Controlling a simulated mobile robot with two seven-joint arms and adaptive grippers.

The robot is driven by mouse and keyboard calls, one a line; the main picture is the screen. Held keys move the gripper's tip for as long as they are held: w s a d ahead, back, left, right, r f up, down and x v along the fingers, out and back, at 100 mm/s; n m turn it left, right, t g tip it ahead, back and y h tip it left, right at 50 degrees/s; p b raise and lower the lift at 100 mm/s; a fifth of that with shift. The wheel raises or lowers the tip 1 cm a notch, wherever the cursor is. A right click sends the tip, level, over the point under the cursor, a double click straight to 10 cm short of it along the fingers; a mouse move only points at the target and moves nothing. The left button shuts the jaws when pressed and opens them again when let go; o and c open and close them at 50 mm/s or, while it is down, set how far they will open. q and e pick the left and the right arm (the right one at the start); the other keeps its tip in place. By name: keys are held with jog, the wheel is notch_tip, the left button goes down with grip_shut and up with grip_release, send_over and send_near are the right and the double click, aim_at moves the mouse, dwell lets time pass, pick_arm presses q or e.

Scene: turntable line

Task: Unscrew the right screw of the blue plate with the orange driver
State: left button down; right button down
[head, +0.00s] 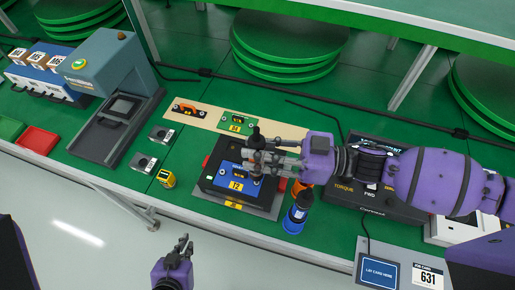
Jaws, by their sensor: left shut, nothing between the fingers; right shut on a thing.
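The blue plate (213,181), with a yellow number label, lies on a dark block on the green bench. My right gripper (257,163) is over the plate's right part, shut on a dark upright tool (255,138) whose top sticks up above the fingers. I cannot tell the tool's colour or whether its tip touches a screw. The gripper hides the plate's right screw. My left gripper (183,244) is shut and empty, in front of the bench over the floor.
A dark torque unit (345,195) lies beneath my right arm. A beige board (208,117) with an orange-handled piece and a green plate lies behind. Small grey boxes (145,162) and a yellow device (166,179) are left.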

aim_at(260, 134)
pick_arm(q)
jog(key=shift+w+r+p, duration=0.35)
jog(key=shift+w+r, duration=0.15)
jog(key=shift+r, duration=0.1)
dwell(1.3)
jog(key=shift+r, duration=0.1)
